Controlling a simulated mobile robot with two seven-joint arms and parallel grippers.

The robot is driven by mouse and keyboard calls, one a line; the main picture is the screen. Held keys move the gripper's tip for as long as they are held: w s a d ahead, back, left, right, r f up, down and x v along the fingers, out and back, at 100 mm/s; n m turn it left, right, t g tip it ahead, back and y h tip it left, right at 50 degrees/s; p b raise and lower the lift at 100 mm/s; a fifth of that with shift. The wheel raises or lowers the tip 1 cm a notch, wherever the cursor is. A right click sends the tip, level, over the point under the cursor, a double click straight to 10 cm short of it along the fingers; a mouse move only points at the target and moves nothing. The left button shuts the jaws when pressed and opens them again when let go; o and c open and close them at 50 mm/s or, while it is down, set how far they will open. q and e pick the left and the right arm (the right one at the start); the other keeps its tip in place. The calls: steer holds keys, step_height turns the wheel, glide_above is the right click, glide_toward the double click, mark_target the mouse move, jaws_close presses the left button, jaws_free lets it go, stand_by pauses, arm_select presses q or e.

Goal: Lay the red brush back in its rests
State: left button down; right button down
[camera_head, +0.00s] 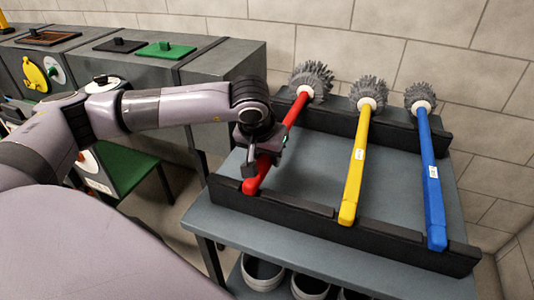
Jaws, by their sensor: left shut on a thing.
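The red brush (293,117) has a red handle and a grey bristle head at the back. It lies along the left side of the rack, its head end over the black back rest (388,138) and its handle end at the black front rest (300,212). I cannot tell whether it is seated in both rests. My left gripper (262,158) comes in from the left and is shut on the red handle, between the two rests. The fingertips are partly hidden by the gripper body. My right gripper is not in view.
A yellow brush (355,170) and a blue brush (431,180) lie across both rests to the right. The grey table (315,178) is bare between brushes. Several buckets (310,286) stand below. Grey cabinets (215,70) are behind my left arm; a tiled wall is behind the table.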

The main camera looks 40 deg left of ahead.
arm_select(q)
steer(key=c, duration=0.7)
jaws_free()
steer(key=v, duration=0.7)
steer(key=shift+s+r, duration=0.1)
